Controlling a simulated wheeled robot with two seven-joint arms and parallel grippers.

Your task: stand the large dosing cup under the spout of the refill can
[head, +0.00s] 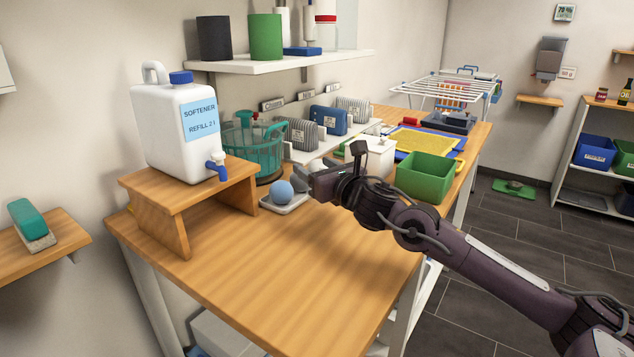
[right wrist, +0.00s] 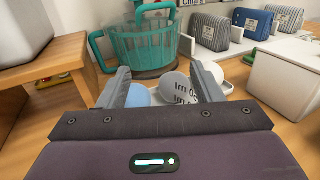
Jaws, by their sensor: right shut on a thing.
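The white refill can (head: 180,130) with a blue cap stands on a wooden riser (head: 165,190). Its blue and white spout (head: 217,168) points down past the riser's front right side, above the tabletop. My right gripper (head: 313,175) is above the table, right of the spout. In the right wrist view its fingers (right wrist: 163,90) are shut on a pale grey round dosing cup (right wrist: 174,86) with dark print. Whether this is the large one I cannot tell. A blue ball (head: 281,190) lies on a small white tray (head: 290,203) beside the gripper. My left gripper is not in view.
A teal basket (head: 252,145) stands behind the tray. A white box (head: 372,157) and a green bin (head: 427,175) stand to the right. The tabletop (head: 310,250) in front of the riser and tray is clear. A shelf (head: 280,62) hangs above.

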